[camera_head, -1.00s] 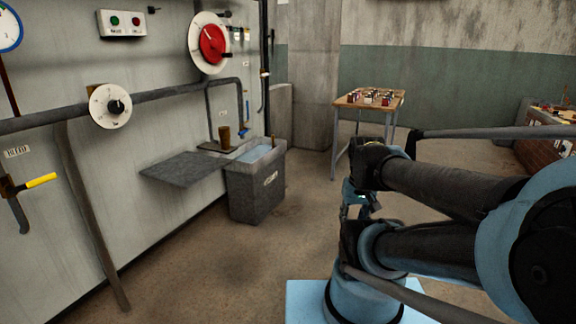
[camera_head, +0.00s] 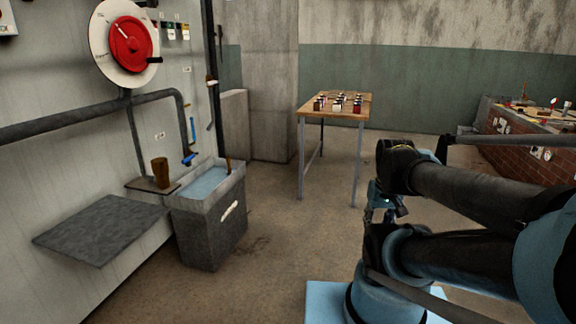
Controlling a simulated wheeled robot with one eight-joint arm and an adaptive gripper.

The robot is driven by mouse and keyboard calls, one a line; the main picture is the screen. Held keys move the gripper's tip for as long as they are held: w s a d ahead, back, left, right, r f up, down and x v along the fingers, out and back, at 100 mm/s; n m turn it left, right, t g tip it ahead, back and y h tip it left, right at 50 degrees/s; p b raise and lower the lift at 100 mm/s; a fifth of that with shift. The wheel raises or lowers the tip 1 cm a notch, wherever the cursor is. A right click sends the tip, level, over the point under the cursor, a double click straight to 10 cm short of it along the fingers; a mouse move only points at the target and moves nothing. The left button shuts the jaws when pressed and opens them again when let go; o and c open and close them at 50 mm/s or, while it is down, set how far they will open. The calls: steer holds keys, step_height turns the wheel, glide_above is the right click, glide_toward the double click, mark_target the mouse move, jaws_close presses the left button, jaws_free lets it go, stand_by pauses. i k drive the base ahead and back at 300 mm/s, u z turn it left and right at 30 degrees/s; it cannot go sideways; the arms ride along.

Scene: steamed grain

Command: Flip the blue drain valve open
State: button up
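The blue drain valve (camera_head: 189,159) is on the left wall, just above the back edge of a grey water-filled bin (camera_head: 208,215). It shows as a small blue handle at the lower end of a thin line. It is too small to tell how its lever is set. My gripper (camera_head: 379,214) is right of centre, partly hidden between my dark arm links. It is well to the right of the valve and apart from it. I cannot tell whether its fingers are open or shut.
A grey shelf (camera_head: 100,230) juts from the wall at the left, and a brown cup (camera_head: 160,172) stands on a small ledge. A red dial (camera_head: 130,43) is above. Bare floor lies between bin and arm.

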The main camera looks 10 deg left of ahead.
mark_target(191, 157)
steer(key=u, duration=0.05)
steer(key=i, duration=1.1)
steer(key=u, duration=0.6)
steer(key=i, duration=1)
steer(key=u, duration=1.1)
steer(key=i, duration=0.65)
steer(key=u, duration=0.05)
steer(key=k, duration=1.3)
steer(key=z, duration=0.3)
